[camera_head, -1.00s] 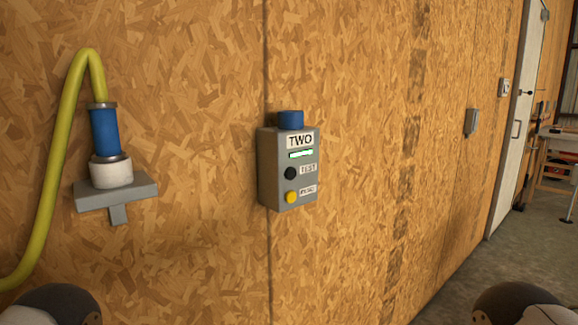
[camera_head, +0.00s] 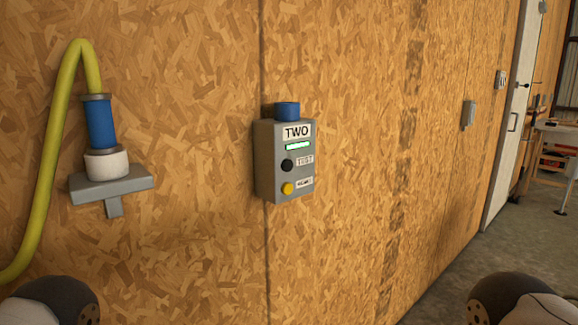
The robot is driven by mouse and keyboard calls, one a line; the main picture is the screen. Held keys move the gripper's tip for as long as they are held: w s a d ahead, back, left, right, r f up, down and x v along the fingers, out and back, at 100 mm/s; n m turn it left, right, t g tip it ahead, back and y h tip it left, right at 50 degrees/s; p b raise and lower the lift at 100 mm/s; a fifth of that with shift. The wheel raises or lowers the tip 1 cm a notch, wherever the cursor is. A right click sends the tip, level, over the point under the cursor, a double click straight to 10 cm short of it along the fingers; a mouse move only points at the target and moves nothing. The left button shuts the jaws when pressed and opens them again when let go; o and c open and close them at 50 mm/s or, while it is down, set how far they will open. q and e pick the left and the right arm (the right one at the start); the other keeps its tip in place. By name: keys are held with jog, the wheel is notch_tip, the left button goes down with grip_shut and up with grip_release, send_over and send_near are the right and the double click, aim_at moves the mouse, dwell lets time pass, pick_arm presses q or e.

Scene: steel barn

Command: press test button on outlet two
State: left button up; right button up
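The outlet box labelled TWO (camera_head: 265,165) is a grey box fixed on the wooden wall near the middle of the head view. It has a blue cap (camera_head: 287,110) on top and a lit green strip (camera_head: 297,146) below its label. The black test button (camera_head: 287,165) sits beside the TEST label. A yellow button (camera_head: 287,188) is below it, beside a label too small to read surely. Nothing covers the box. Neither gripper shows; only dark rounded parts of my arms show at the bottom left and bottom right, apart from the box.
A blue and white plug (camera_head: 102,122) with a yellow cable (camera_head: 42,190) rests on a grey wall bracket (camera_head: 112,186) left of the box. Farther right are a small grey wall box (camera_head: 468,115), a white door (camera_head: 508,120) and a workbench (camera_head: 555,130). The wall around the box is clear.

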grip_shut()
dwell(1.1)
